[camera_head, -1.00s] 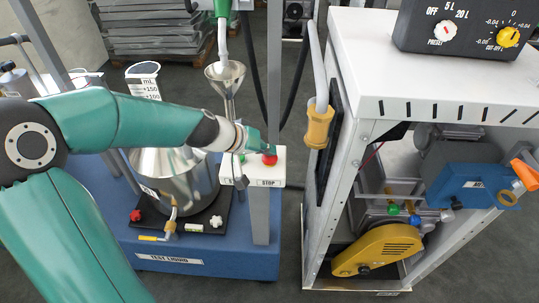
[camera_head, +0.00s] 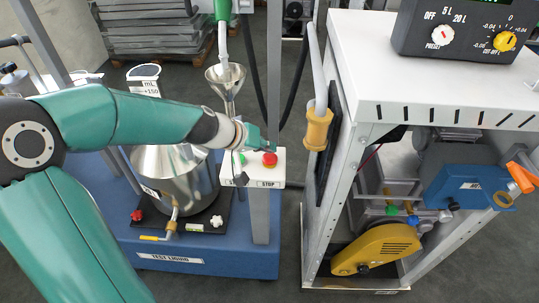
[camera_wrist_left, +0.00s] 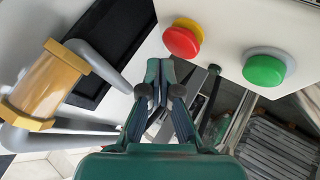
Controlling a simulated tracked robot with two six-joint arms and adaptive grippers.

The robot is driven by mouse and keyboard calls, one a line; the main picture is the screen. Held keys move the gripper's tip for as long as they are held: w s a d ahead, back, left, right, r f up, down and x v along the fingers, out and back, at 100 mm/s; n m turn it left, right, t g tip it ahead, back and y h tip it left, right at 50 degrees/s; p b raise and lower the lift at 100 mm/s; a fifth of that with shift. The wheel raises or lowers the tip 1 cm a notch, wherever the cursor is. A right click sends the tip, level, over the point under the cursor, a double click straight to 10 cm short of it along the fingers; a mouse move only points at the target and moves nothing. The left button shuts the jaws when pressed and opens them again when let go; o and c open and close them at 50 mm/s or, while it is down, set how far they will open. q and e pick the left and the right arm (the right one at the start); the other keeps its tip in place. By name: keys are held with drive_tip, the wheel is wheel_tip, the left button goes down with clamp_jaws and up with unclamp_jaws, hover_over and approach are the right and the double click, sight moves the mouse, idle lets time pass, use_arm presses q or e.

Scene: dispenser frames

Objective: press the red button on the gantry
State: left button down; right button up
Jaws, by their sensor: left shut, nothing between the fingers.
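The red button (camera_head: 270,159) sits on a white control box (camera_head: 266,182) marked STOP, on the gantry post. A green button (camera_head: 240,158) is beside it, partly behind my left gripper. My left gripper (camera_head: 259,146) is shut and empty, just behind and left of the red button in the head view. In the left wrist view, the closed fingertips (camera_wrist_left: 160,70) lie below and left of the red button (camera_wrist_left: 182,39), and the green button (camera_wrist_left: 264,68) is to the right. A gap shows between fingers and red button. My right gripper is not in view.
A metal funnel (camera_head: 225,76) and a steel vessel (camera_head: 178,180) stand left of the box.

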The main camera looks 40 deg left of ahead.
sight(267, 158)
use_arm(q)
wheel_tip(267, 158, up, 5)
drive_tip(key=p, duration=0.4)
idle(0.8)
